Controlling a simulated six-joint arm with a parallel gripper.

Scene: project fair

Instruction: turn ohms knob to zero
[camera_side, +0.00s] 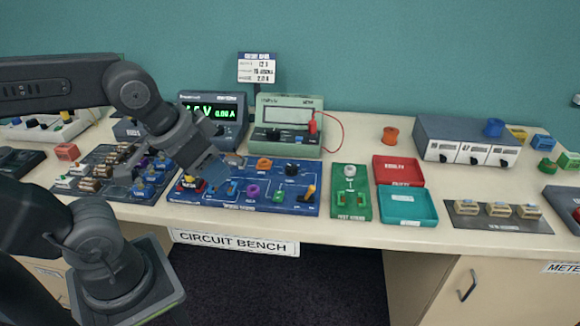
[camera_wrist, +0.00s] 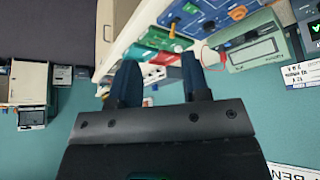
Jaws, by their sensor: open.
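A pale green meter (camera_side: 289,122) with a wide window stands at the back of the bench. Small controls (camera_side: 287,137) sit along its lower front; I cannot tell which is the ohms knob. A red probe (camera_side: 313,123) with a red lead hangs at its right side. The meter also shows at the upper right of the wrist view (camera_wrist: 254,54), tilted. My gripper (camera_side: 214,174) is over the left part of the blue circuit board (camera_side: 225,197), left of and in front of the meter. In the wrist view its two dark fingers (camera_wrist: 160,80) are apart with nothing between them.
A power supply (camera_side: 214,115) with a green display stands left of the meter. A green switch board (camera_side: 351,210), a red tray (camera_side: 397,158) and a teal tray (camera_side: 407,219) lie to the right. Bare bench (camera_side: 350,140) shows right of the meter.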

